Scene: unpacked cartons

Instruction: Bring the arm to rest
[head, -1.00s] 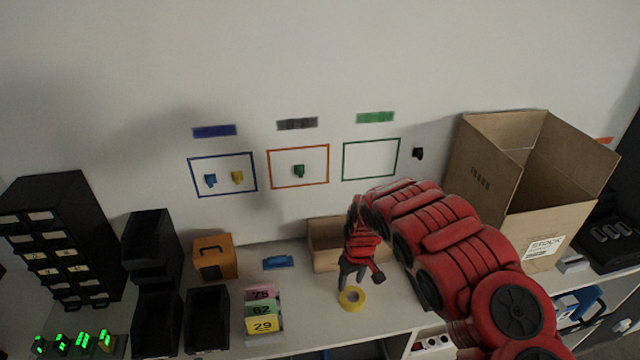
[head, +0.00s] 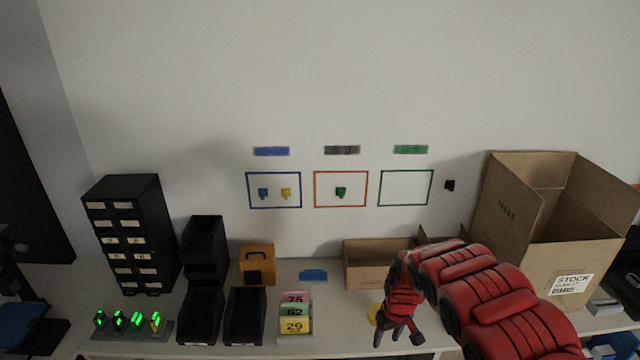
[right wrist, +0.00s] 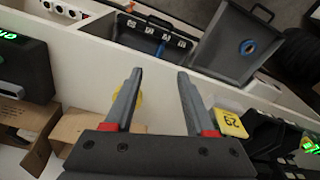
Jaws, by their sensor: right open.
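My right arm, red and segmented, comes in from the lower right in the head view. My right gripper (head: 398,338) points down above the front part of the shelf, in front of a low open carton (head: 368,264). In the right wrist view, the two grey fingers of the right gripper (right wrist: 157,85) are apart with nothing between them. A yellow tape roll (head: 375,314) stays partly hidden behind the gripper in the head view. My left gripper is not in view.
A tall open carton (head: 510,215) marked STOCK stands at the right. Numbered cards (head: 294,326), black bins (head: 245,316), an orange box (head: 257,265) and a black drawer cabinet (head: 130,235) stand to the left. A blue piece (head: 313,275) lies on the shelf (head: 335,318).

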